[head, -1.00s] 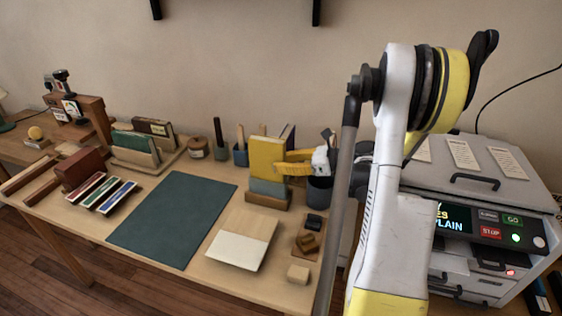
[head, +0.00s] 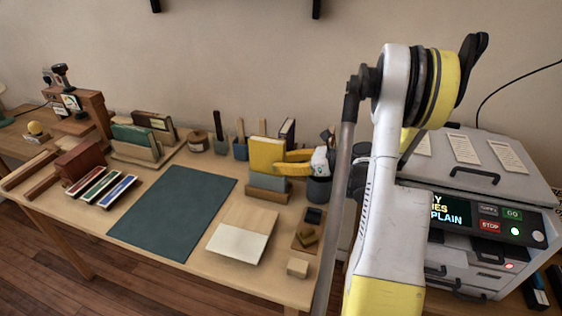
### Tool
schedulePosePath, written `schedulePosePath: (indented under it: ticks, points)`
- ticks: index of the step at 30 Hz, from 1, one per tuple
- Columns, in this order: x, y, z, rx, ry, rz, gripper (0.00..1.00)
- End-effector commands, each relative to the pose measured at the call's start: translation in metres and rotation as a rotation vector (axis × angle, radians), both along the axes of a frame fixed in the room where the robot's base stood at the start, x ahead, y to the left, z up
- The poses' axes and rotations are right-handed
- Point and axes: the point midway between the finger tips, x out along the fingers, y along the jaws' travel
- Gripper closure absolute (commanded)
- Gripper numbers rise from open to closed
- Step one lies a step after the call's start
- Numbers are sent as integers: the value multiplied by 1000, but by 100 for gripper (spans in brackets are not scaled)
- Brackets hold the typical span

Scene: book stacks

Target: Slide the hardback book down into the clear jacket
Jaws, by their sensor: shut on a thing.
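My gripper (head: 298,161), with yellow fingers, is shut on a yellow hardback book (head: 266,152) at its right side. The book stands upright above a pale grey-blue, see-through-looking jacket (head: 268,182). The jacket stands upright in a wooden base (head: 268,195) on the table. The book's lower edge meets or overlaps the jacket's top; how far it is inside is too small to tell. My fingers cover part of the book's right side.
Pen cups (head: 240,150) and a dark cup (head: 319,189) stand close around the book. A dark green mat (head: 172,214), a cream-and-tan board (head: 240,240) and a small parts tray (head: 308,230) lie in front. A grey machine (head: 480,195) stands at right.

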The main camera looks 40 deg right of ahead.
Motion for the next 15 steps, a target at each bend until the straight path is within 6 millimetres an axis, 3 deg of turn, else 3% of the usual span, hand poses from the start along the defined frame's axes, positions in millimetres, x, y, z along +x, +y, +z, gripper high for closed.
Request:
schedulePosePath:
  ticks: [15]
  points:
    - [0, 0, -12, 1, -1, 0, 100]
